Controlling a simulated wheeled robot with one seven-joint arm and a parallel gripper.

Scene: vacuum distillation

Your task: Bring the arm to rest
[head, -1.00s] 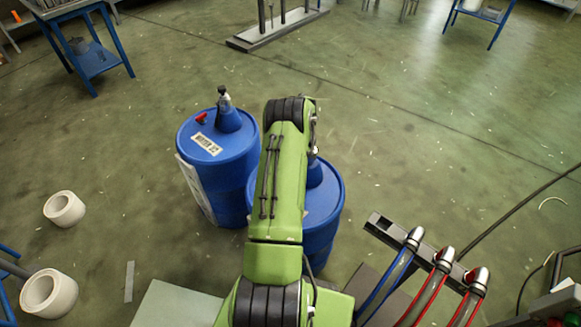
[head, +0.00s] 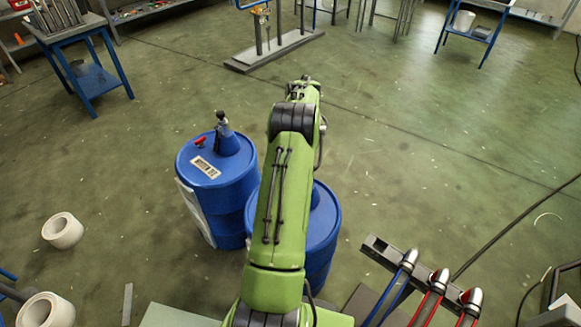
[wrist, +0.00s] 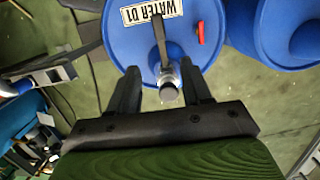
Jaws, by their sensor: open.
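My arm (head: 278,200) reaches forward from the bottom middle of the head view, and its far end bends down out of sight. My gripper shows in the wrist view (wrist: 159,72), with two dark fingers apart. A blue drum labelled WATER (head: 187,190) stands left of my arm and also shows in the wrist view (wrist: 140,50). Its metal-capped fitting (wrist: 169,85) appears between the fingers in the wrist view. I see no contact, and the distance is hard to tell. The gripper is hidden in the head view.
A second blue drum (head: 325,235) stands partly behind my arm. A rack with several hoses (head: 385,252) is at the lower right. White rolls (head: 62,231) lie at left. A blue table (head: 90,80) and a grey stand (head: 272,50) are farther back. Open floor lies ahead and right.

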